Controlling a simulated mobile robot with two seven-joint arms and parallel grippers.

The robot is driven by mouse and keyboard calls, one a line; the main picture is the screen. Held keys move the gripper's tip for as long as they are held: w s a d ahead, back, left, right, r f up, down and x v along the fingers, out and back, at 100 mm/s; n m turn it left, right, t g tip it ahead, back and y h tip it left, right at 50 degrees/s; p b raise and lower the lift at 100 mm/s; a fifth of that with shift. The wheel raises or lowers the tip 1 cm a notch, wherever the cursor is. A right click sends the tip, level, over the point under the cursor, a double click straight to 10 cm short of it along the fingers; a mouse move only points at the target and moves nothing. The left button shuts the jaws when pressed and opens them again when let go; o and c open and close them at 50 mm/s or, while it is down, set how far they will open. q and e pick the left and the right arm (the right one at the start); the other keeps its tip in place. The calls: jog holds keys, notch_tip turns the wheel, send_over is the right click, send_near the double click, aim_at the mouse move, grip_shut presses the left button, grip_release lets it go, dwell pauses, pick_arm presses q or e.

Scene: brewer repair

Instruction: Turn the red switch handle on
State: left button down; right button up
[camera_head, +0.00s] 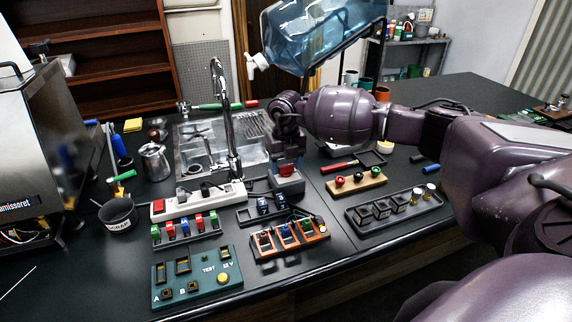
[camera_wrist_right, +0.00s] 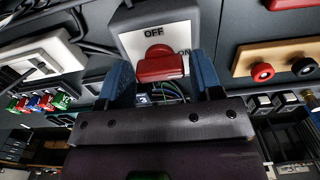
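The switch box (camera_wrist_right: 125,20) is a grey box with a light plate marked OFF and ON. Its red switch handle (camera_wrist_right: 160,66) is a red bar below the OFF mark in the right wrist view; ON is to its right. In the head view the red handle (camera_head: 287,170) shows small on the box (camera_head: 288,185). My right gripper (camera_wrist_right: 161,80) is open, with one blue finger on each side of the handle and a visible gap at each side. In the head view my right gripper (camera_head: 288,148) points down over the box. My left gripper is out of view.
A power strip (camera_head: 200,203) lies left of the box, and a tray of fuses and colored connectors (camera_head: 290,238) in front. A wooden block with colored knobs (camera_head: 356,184) and a black tray (camera_head: 397,209) are to the right. The faucet (camera_head: 228,120) stands behind left.

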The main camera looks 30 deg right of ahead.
aim_at(286, 165)
jog(key=shift+o, duration=1.1)
notch_tip(286, 165, up, 11)
jog(key=shift+f, duration=0.15)
